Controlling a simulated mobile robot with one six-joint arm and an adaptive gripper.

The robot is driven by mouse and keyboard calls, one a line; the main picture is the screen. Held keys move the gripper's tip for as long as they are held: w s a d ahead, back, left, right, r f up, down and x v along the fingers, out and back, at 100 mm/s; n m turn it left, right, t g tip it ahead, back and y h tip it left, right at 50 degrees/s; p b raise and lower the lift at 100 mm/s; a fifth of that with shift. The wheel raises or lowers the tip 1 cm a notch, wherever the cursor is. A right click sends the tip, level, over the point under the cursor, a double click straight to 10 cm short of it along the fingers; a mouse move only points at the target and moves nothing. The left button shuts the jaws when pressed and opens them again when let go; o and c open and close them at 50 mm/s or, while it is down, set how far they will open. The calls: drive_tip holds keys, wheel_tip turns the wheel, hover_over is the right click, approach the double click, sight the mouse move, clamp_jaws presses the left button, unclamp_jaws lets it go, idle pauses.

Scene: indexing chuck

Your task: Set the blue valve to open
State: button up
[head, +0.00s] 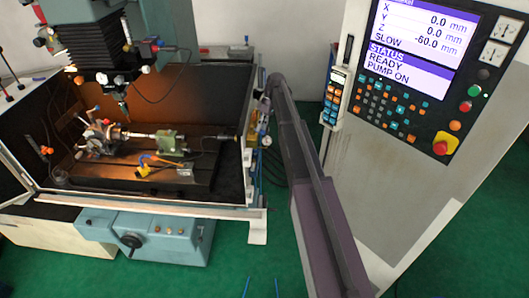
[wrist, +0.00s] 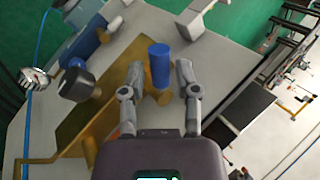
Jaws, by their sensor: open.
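In the wrist view, a blue cylinder (wrist: 159,66), which looks like the blue valve's handle, stands on a brass-coloured fitting (wrist: 161,96). My gripper (wrist: 158,74) is open, with one grey finger on each side of the cylinder and what look like small gaps to both. The fitting below is partly hidden by the fingers and gripper body. I cannot tell the valve's setting. In the head view, my arm reaches the right side wall of the machine, and the gripper and valve there are too small to make out.
In the wrist view, a black round knob (wrist: 76,84) on brass pipework and another blue part (wrist: 101,28) are to the left. A blue hose (wrist: 34,90) runs down the left edge. In the head view, the control panel (head: 418,80) stands right of my arm.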

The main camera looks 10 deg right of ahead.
sight(254, 131)
drive_tip(key=shift+s, duration=0.1)
